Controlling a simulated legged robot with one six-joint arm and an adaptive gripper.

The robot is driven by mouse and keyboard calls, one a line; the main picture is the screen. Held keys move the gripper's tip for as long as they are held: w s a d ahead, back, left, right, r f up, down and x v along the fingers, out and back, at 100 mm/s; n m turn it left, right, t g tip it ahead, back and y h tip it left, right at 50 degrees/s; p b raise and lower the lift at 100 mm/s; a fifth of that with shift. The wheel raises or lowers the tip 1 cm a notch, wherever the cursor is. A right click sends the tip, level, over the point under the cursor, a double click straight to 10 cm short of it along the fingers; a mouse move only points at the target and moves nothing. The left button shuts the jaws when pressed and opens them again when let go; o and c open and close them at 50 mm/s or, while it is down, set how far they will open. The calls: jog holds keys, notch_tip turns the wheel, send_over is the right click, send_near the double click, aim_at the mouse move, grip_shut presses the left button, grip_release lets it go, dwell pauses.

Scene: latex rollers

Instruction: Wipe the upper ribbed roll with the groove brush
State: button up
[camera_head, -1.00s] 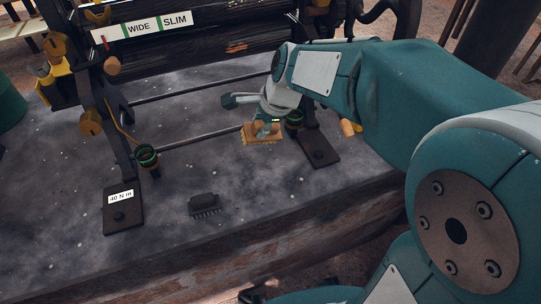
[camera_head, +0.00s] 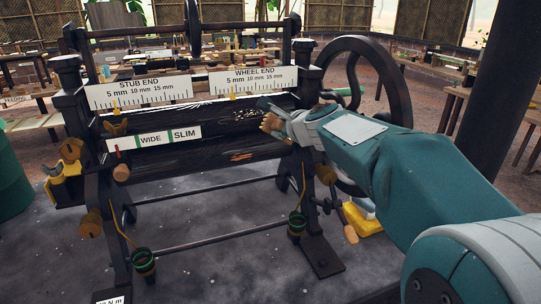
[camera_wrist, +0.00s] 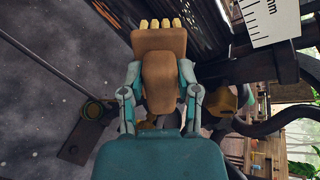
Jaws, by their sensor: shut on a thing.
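My gripper (camera_head: 281,119) is at the right end of this roll, shut on the groove brush (camera_head: 269,124). In the wrist view the brush (camera_wrist: 159,62) is a brown block between my two fingers (camera_wrist: 160,90), with a row of yellowish tufts at its far edge. Dark ribbing (camera_wrist: 207,30) shows just beyond and right of the tufts. I cannot tell whether they touch it.
A lower roll (camera_head: 205,157) with an orange smear runs below. Scale plates (camera_head: 138,93) stand above the upper roll, and a WIDE/SLIM label (camera_head: 153,138) hangs in front at left. A dark handwheel (camera_head: 383,85) stands behind my arm.

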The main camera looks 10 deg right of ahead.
jog(key=shift+m+t+h, duration=0.5)
jog(key=shift+m+t, duration=0.1)
jog(key=shift+t, duration=0.2)
jog(key=w+d+r, duration=0.1)
jog(key=d+r, duration=0.1)
jog(key=r, duration=0.1)
jog(key=shift+w+d, duration=0.3)
jog(key=shift+w, duration=0.1)
jog(key=shift+x, duration=2.95)
jog(key=shift+x, duration=0.95)
jog(key=shift+a, duration=0.2)
jog(key=a, duration=0.3)
jog(key=s+a, duration=0.1)
jog(key=a, duration=0.2)
jog(key=s+a, duration=0.1)
jog(key=a, duration=0.2)
jog(key=shift+a, duration=0.25)
jog(key=shift+w, duration=0.1)
